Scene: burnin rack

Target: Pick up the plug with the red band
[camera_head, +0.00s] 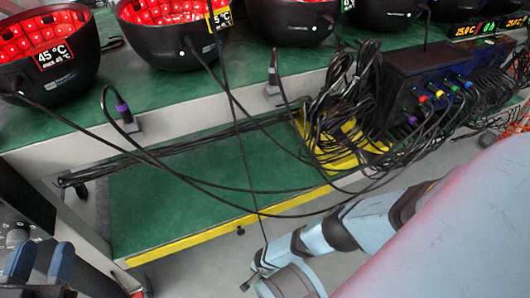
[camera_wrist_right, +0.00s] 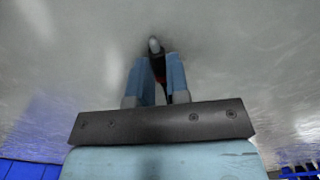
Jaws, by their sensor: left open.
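The plug with the red band (camera_wrist_right: 154,47) shows in the right wrist view, between the two blue fingers of my right gripper (camera_wrist_right: 157,66). Its grey rounded tip sticks out past the fingertips, and dark red shows between the fingers. The fingers close around most of it. In the head view my right arm comes in from the right, and a thin black cable runs down to its end near the bottom middle. My left gripper (camera_head: 40,264) is open and empty at the lower left corner, its blue fingers apart.
A green shelf (camera_head: 190,190) with a yellow front edge carries a tangle of black cables (camera_head: 340,110). A dark box (camera_head: 410,70) with coloured plugs stands at right. Black bowls lit red inside (camera_head: 60,80) line the upper shelf. A purple-banded plug (camera_head: 123,108) stands on its edge.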

